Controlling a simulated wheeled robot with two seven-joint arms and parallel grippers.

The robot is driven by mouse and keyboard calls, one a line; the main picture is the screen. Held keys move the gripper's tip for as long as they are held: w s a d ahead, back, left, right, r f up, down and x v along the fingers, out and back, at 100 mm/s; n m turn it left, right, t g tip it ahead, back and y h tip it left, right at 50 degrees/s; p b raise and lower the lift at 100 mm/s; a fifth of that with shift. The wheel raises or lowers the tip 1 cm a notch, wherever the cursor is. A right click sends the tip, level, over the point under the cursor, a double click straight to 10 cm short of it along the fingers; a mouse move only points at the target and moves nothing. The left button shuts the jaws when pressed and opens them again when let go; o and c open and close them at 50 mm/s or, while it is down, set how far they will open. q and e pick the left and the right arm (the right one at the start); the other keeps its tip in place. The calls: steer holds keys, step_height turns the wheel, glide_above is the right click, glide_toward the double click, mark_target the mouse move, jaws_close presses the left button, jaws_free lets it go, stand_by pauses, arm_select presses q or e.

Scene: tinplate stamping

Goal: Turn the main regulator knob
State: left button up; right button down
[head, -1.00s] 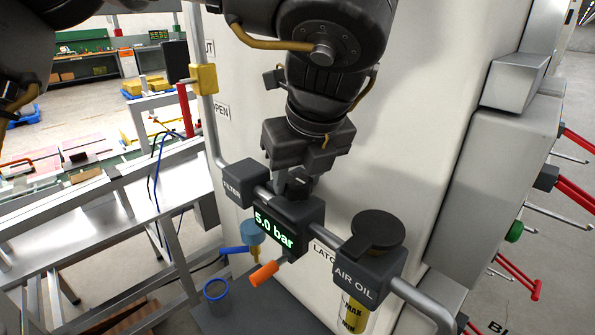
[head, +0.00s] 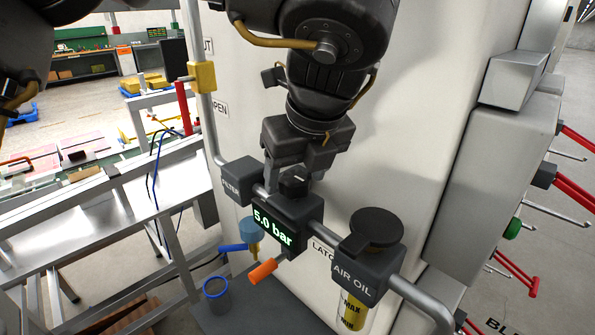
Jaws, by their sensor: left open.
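The main regulator is a dark block (head: 305,212) on a grey pipe, with a green display reading 5.0 bar. Its black knob (head: 294,183), with a pale mark, stands on top of the block. My left gripper (head: 295,177) points down from above, with its open fingers at the knob, one to each side. I cannot tell whether a finger touches it. My right gripper is not in view.
The FILTER block (head: 240,181) sits left of the regulator, and the AIR OIL block (head: 362,280) with its black cap sits right. An orange handle (head: 262,271) and a blue-rimmed cup (head: 216,292) are below. A white machine panel (head: 400,130) stands close behind.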

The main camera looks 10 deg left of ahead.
arm_select(q)
steer(key=v, duration=1)
steer(key=shift+s+d+r, duration=0.15)
steer(key=shift+r, duration=0.2)
